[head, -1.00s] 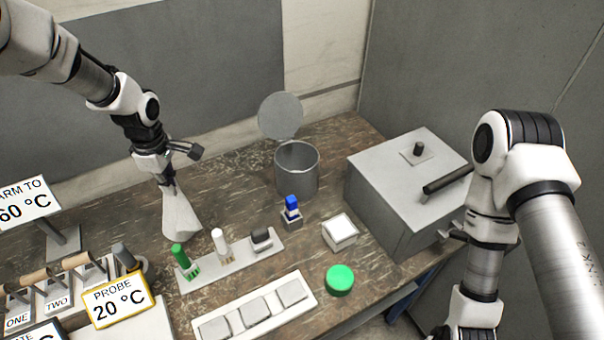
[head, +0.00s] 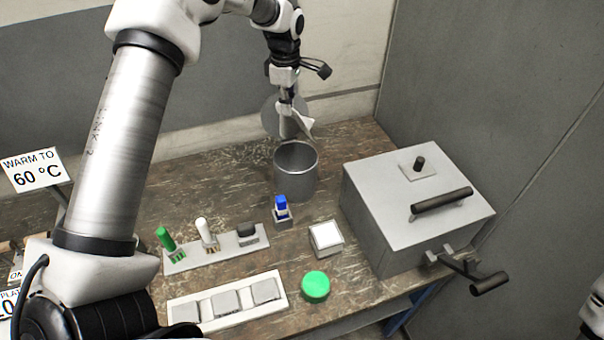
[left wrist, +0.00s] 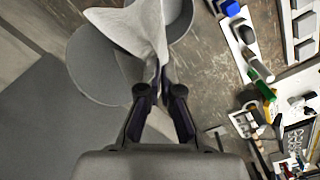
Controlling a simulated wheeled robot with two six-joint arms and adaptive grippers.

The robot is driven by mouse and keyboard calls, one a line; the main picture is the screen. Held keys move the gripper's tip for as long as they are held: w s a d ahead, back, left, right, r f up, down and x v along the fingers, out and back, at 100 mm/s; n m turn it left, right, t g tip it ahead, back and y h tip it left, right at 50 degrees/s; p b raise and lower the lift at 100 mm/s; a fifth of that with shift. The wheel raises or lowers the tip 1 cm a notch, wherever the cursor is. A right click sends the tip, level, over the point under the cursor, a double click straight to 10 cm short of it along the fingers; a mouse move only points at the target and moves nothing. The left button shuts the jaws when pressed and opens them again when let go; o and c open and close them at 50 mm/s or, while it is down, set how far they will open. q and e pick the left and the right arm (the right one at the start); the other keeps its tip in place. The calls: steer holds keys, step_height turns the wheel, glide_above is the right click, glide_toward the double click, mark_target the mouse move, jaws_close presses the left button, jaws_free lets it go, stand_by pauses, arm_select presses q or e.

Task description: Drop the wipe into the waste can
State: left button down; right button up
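The wipe (head: 301,123) is a pale grey-white crumpled cloth. My left gripper (head: 287,94) is shut on its upper end, and the wipe hangs down. The waste can (head: 296,180) is a grey open-topped cylinder with its round lid (head: 270,118) raised behind it. In the head view the wipe shows just above the can's back rim, in front of the lid. In the left wrist view the wipe (left wrist: 135,25) spreads from my fingertips (left wrist: 160,90) and partly covers the can (left wrist: 182,18) and lid (left wrist: 95,65). My right gripper is out of view.
A grey box (head: 415,205) with dark handles stands right of the can. A blue-topped item (head: 282,205), a white square block (head: 326,236), a green disc (head: 316,287) and a rack of tools (head: 215,251) lie in front.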

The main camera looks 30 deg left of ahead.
arm_select(q)
step_height(320, 180, down, 4)
steer(key=shift+w+d+r, duration=0.1)
steer(key=shift+d+r, duration=0.05)
steer(key=shift+r, duration=0.1)
steer(key=c, duration=1.3)
jaws_free()
steer(key=o, duration=1.3)
steer(key=shift+r, duration=0.15)
steer(key=shift+r, duration=2.65)
